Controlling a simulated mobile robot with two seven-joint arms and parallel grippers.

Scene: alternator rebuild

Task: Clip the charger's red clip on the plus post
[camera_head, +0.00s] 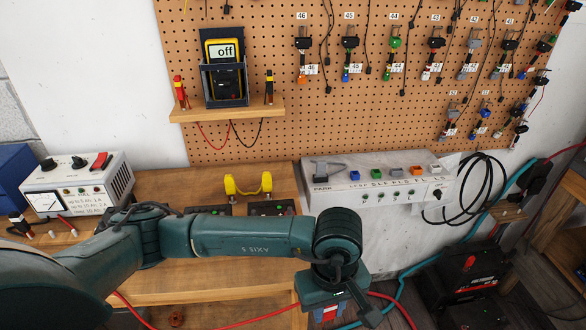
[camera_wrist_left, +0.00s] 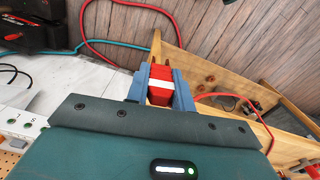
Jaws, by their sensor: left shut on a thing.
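My left gripper (camera_head: 330,313) is low at the front of the workbench, right of centre. In the left wrist view its blue fingers (camera_wrist_left: 161,88) are shut on the red clip (camera_wrist_left: 160,76), which has a white band. A red cable runs from the clip's area across the head view. The white charger (camera_head: 85,203) with a dial stands at the bench's left. A black clip (camera_head: 18,222) is beside it. A black case with red markings (camera_head: 478,265), perhaps the battery, stands low at right. I cannot make out the plus post. My right gripper is not in view.
A pegboard (camera_head: 270,110) with hanging leads and a shelf (camera_head: 228,110) with a yellow meter (camera_head: 220,50) are behind. A grey switch panel (camera_head: 375,186) sits at the back. A yellow part (camera_head: 248,186) stands mid-bench. Black and teal cables hang at right.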

